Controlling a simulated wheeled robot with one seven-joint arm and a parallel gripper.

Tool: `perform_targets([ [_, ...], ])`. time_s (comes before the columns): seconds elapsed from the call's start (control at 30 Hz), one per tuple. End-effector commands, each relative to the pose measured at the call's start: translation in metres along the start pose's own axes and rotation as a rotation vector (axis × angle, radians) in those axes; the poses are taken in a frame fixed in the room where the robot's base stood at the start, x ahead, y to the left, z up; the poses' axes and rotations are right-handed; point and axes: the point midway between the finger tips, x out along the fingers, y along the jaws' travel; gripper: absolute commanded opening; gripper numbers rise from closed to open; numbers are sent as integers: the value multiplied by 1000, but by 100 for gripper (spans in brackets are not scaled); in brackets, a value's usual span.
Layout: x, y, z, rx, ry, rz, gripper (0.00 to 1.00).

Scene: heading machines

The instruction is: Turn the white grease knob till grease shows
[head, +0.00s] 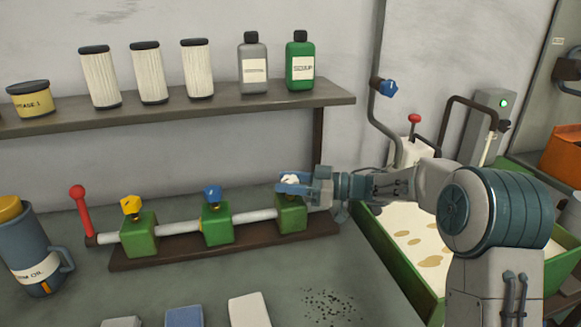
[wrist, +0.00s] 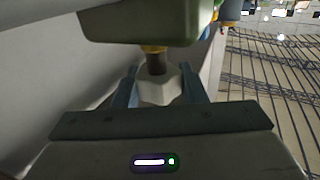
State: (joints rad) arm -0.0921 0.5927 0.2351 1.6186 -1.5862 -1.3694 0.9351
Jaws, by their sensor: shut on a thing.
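The white grease knob (head: 291,179) sits on top of the right-hand green block (head: 291,213) on the pipe. My gripper (head: 288,184) has reached in from the right and is shut on the knob. In the wrist view the pale faceted knob (wrist: 160,88) lies between the two fingers (wrist: 162,84), with a dark stem and a yellow collar joining it to the green block (wrist: 140,20). A yellow knob (head: 131,204) and a blue knob (head: 212,194) top the other two blocks. I see no grease around the white knob, though the fingers hide part of it.
A red-balled lever (head: 80,202) stands at the pipe's left end. A shelf (head: 170,112) with filters and bottles runs above. A green tray (head: 400,285) with stained pale contents is at the right, below my arm. A blue jug (head: 30,250) stands at left.

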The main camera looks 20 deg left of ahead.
Motion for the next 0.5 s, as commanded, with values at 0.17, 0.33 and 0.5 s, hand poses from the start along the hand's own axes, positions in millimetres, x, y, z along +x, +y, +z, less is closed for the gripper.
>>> perform_targets([
  [0.17, -1, 2, -4, -2, 2, -73, 15],
  [0.33, -1, 2, -3, -2, 2, -121, 15],
  [0.5, -1, 2, -2, -3, 2, -144, 15],
])
